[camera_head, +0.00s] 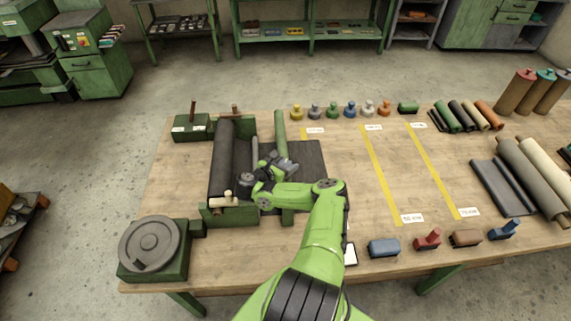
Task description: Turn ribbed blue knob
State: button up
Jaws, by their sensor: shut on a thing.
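A small blue knob-shaped piece (350,109) stands upright in a row at the back of the bench; its ribs are too small to make out. A green roller machine (230,216) with a dark roll (223,160) stands at the left of the bench. The gripper is well apart from the blue piece in the row.
A round grey disc (152,243) on a green base stands front left. Yellow strips (381,175) cross the wooden bench (350,150). Rolls (538,175) lie at the right. The bench between the strips is clear.

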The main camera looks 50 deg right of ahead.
jog(key=c, duration=0.4)
jog(key=shift+c, duration=0.2)
